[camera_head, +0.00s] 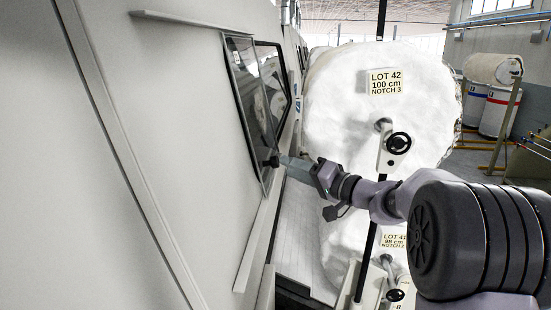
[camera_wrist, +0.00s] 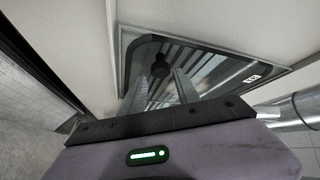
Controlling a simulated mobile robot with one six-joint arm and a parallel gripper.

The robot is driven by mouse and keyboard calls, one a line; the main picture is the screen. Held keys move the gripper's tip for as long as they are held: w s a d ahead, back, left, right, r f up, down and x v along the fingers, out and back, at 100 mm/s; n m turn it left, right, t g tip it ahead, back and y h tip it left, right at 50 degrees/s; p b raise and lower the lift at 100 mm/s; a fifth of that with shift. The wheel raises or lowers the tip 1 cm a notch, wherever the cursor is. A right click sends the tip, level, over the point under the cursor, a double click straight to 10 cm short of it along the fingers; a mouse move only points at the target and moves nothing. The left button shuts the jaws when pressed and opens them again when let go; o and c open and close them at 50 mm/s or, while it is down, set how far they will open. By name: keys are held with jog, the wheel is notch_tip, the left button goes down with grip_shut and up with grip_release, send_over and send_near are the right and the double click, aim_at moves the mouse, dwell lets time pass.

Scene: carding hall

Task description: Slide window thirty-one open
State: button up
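A dark-framed glass window (camera_head: 250,95) is set in the pale machine wall at centre left in the head view. In the wrist view, the glass window (camera_wrist: 205,68) fills the upper middle, with a small light label (camera_wrist: 252,78) whose number I cannot read surely. A black knob (camera_wrist: 160,66) stands on its glass; it also shows at the pane's lower edge in the head view (camera_head: 269,158). My gripper (camera_wrist: 161,76) is open, pointing at the window, its two grey fingers either side of the knob. I cannot tell whether they touch it. My gripper (camera_head: 283,160) comes from the right in the head view.
A second dark-framed window (camera_head: 275,75) lies just beyond. A large white roll (camera_head: 340,95) labelled LOT 42 stands close behind my arm, with another roll (camera_head: 340,240) below. A narrow ledge (camera_head: 258,235) runs along the wall below the window.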

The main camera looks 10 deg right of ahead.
aim_at(276, 163)
jog(key=x, duration=0.5)
jog(key=shift+w+a+p, duration=0.3)
jog(key=shift+p, duration=0.1)
grip_shut()
dwell(1.0)
